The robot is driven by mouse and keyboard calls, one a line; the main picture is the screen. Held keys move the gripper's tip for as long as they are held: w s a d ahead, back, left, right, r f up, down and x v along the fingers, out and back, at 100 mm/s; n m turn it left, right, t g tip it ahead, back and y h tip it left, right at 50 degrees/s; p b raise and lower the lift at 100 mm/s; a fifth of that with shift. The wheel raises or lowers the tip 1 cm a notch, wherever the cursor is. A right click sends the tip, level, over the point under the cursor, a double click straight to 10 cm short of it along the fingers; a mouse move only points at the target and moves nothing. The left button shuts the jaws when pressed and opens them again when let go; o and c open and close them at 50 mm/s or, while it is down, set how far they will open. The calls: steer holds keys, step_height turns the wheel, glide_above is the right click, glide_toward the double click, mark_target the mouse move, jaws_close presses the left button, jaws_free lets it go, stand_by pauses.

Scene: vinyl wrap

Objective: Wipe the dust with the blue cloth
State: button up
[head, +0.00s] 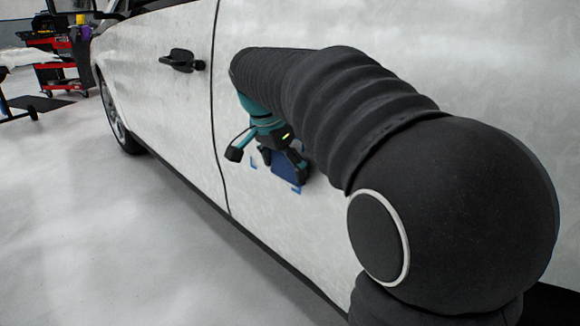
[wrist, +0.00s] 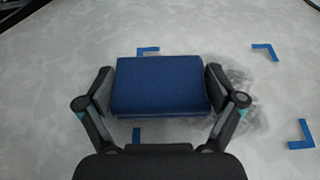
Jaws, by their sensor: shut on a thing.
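The blue cloth (wrist: 160,85) is a folded, block-like pad between the two fingers of my gripper (wrist: 160,90). My gripper is shut on it, with a finger at each side. In the head view the cloth (head: 287,168) shows below my gripper (head: 285,165), close against the white car door. Dark grey dust (wrist: 240,85) shows on the door to the right of the cloth in the wrist view, partly hidden by the right finger and the cloth. Blue corner marks (wrist: 265,52) frame the dusty area. I cannot tell whether the cloth touches the door.
A red tool cart (head: 60,60) stands far back at the left. The grey floor (head: 90,230) beside the car is clear. My dark arm hides part of the door.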

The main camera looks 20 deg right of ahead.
steer(key=shift+w+a+r+p, duration=0.1)
steer(key=shift+w+a+p, duration=0.3)
steer(key=shift+w+p, duration=0.55)
steer(key=shift+w+a+p, duration=0.45)
steer(key=shift+w, duration=0.95)
steer(key=shift+w+a+r+p, duration=0.1)
steer(key=shift+w+a+p, duration=0.3)
steer(key=shift+w+p, duration=0.55)
steer(key=shift+w+a+f+p, duration=0.1)
steer(key=shift+w+a+p, duration=0.2)
steer(key=shift+w, duration=0.45)
steer(key=shift+w+a+p, duration=0.3)
steer(key=shift+w, duration=0.45)
steer(key=shift+r+p, duration=0.7)
steer(key=shift+r, duration=0.15)
steer(key=shift+s+d+f+b, duration=0.1)
steer(key=shift+s+d+b, duration=0.75)
steer(key=shift+s, duration=1)
steer(key=shift+s+d+r+b, duration=0.1)
steer(key=shift+s+d+b, duration=0.65)
steer(key=shift+s, duration=1.15)
steer(key=shift+s+d+f+b, duration=0.1)
steer(key=shift+s+d+b, duration=0.75)
steer(key=shift+s, duration=1)
steer(key=shift+a, duration=0.1)
steer(key=s+a, duration=0.2)
steer(key=a, duration=0.3)
steer(key=shift+s+a+r, duration=0.15)
steer(key=shift+a+r, duration=0.05)
steer(key=shift+a, duration=0.1)
